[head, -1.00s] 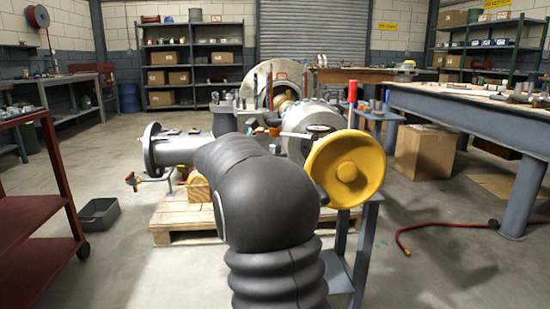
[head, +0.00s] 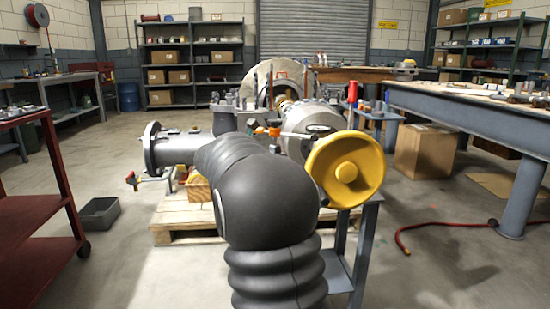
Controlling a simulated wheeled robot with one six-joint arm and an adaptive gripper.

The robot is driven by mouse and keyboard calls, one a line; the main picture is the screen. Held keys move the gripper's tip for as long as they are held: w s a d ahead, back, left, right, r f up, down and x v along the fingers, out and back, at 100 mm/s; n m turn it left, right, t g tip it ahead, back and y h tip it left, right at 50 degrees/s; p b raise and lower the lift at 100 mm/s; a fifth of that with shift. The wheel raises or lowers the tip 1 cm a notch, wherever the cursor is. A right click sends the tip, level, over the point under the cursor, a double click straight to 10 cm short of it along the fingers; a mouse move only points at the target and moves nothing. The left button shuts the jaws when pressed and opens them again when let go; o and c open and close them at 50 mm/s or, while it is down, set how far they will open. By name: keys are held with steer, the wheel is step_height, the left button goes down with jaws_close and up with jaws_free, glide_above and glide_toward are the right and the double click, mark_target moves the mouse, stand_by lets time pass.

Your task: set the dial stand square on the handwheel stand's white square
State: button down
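A yellow handwheel (head: 345,171) stands upright just right of my dark arm in the head view. It is at the grey handwheel stand (head: 368,235), whose leg and lower shelf show below it. The stand's top is mostly covered by the wheel and my arm, and no white square is visible. I cannot tell whether these form the dial stand. My gripper is hidden behind my arm, so its hold is unseen.
A wooden pallet (head: 180,218) with grey flanged pipework (head: 180,148) is behind my arm. A long workbench (head: 470,108) and red hose (head: 440,224) are at right. Open floor lies between.

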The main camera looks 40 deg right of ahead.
steer(key=shift+f, duration=0.75)
stand_by(2.5)
steer(key=c, duration=0.9)
jaws_free()
steer(key=o, duration=0.4)
steer(key=shift+f, duration=0.2)
steer(key=shift+c, duration=0.2)
steer(key=shift+r, duration=0.1)
steer(key=shift+a, duration=0.15)
steer(key=shift+v, duration=1.05)
steer(key=w+p+v, duration=0.1)
steer(key=p+v, duration=0.1)
steer(key=v, duration=0.4)
steer(key=shift+s+a, duration=0.35)
steer(key=shift+s, duration=0.2)
steer(key=shift+r, duration=0.15)
